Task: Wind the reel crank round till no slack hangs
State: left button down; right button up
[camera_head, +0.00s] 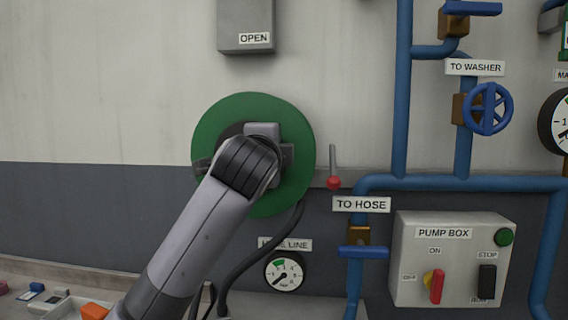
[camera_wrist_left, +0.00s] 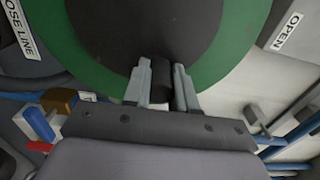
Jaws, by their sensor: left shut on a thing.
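The green reel (camera_head: 228,118) with a dark hub is mounted on the wall. It also fills the top of the left wrist view (camera_wrist_left: 90,50). My left gripper (camera_wrist_left: 160,82) is shut on a short dark crank handle (camera_wrist_left: 162,75) in front of the hub. In the head view my left arm and wrist cover the reel's middle and hide the handle and most of the crank. A dark hose (camera_head: 262,247) leaves the reel's lower right and hangs in a curve down and to the left. Its lower end is partly hidden. My right gripper is not in view.
A lever with a red knob (camera_head: 333,183) stands just right of the reel. Blue pipes (camera_head: 402,100) and a pump box (camera_head: 455,262) are further right. A hose line gauge (camera_head: 284,272) sits below, and a grey box marked OPEN (camera_head: 245,22) is above. The left wall is bare.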

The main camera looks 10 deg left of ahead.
pick_arm(q)
jog(key=shift+a+r, duration=0.15)
jog(key=shift+r, duration=0.2)
jog(key=shift+a+r, duration=0.4)
jog(key=shift+r, duration=0.1)
jog(key=shift+a, duration=0.1)
jog(key=shift+a+r, duration=0.4)
jog(key=shift+a, duration=0.1)
jog(key=shift+a, duration=0.15)
jog(key=shift+a+r, duration=0.25)
jog(key=shift+a, duration=0.2)
jog(key=shift+a, duration=0.15)
